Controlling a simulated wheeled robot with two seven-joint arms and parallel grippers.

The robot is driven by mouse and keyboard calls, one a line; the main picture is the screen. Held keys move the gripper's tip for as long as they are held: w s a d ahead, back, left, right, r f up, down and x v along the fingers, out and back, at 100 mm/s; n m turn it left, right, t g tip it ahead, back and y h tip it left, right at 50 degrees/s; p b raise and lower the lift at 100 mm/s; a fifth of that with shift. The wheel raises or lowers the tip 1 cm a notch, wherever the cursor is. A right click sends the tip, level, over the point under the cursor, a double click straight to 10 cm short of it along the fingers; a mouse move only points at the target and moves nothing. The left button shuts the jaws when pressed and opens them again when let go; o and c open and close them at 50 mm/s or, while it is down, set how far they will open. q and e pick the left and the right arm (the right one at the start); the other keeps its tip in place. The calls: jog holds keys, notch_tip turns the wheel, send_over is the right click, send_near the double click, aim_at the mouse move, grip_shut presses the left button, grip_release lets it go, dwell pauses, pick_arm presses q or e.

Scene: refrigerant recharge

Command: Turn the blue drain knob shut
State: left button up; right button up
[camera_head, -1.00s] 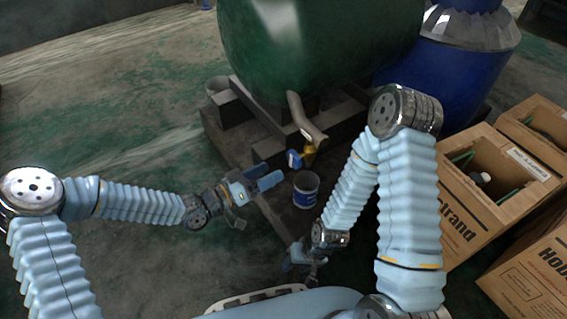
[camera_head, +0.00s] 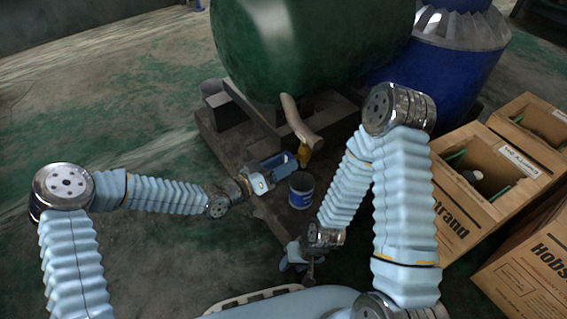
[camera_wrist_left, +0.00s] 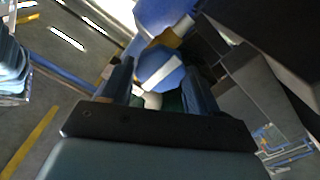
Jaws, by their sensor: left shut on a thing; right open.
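The blue drain knob (camera_wrist_left: 160,70) with a white stripe shows between my left fingers in the left wrist view. In the head view it is mostly hidden behind my left gripper (camera_head: 283,163). My left gripper (camera_wrist_left: 158,88) is shut on the knob. The yellow valve body (camera_head: 303,153) sits just beyond the gripper, under a tan curved pipe (camera_head: 300,122) from the green tank (camera_head: 310,45). My right gripper (camera_head: 302,265) is low in the middle of the head view, open and apart from the knob.
The tank rests on a dark frame (camera_head: 235,150). A blue drum (camera_head: 450,60) stands at the back right, and cardboard boxes (camera_head: 475,190) fill the right side. The floor at left is clear.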

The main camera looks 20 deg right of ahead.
pick_arm(q)
jog(key=m+b, duration=0.4)
jog(key=shift+f+b, duration=0.1)
jog(key=shift+b, duration=0.3)
dwell(0.4)
